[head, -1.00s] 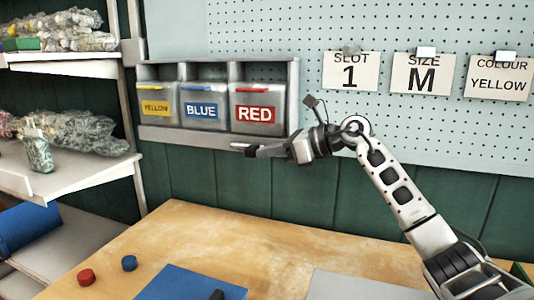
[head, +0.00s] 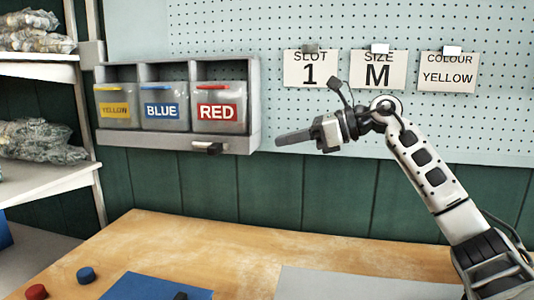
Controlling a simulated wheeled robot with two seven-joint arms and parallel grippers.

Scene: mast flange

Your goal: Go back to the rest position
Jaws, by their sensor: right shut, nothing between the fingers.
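My right gripper (head: 282,139) is shut and empty. Its dark fingers point left, in front of the pegboard, just right of the grey bin cabinet (head: 254,125) and apart from it. My right arm comes in from the lower right. My left gripper does not show as such. The cabinet holds three grey bins labelled YELLOW (head: 115,109), BLUE (head: 161,111) and RED (head: 217,111).
A small black piece (head: 207,148) sits at the cabinet's lower ledge. Cards hang on the pegboard (head: 230,35). The wooden table (head: 220,250) bears a red disc (head: 36,292), a blue disc (head: 86,275) and a blue mat (head: 140,287). A shelf (head: 40,180) stands left.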

